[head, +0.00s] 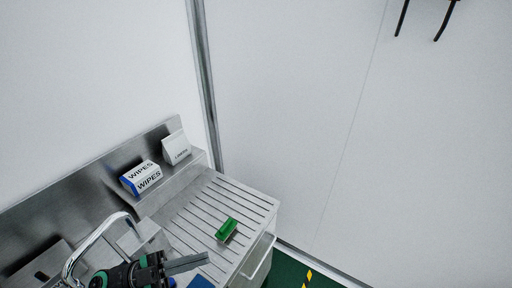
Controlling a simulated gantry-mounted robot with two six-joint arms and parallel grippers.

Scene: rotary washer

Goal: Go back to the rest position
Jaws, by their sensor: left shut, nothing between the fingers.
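My left gripper (204,260) is at the bottom of the head view. Its grey fingers are shut, with nothing between them, and point right over the front of the ribbed steel drainboard (190,222). My left arm's dark wrist with green parts shows at the bottom edge. My right gripper is not in view.
A green brush-like block (227,229) lies on the drainboard, right of my gripper. A curved steel tap (92,238) stands close on the left. A wipes box (141,178) and a white packet (177,149) sit on the back ledge. A blue item (200,282) shows below the fingers.

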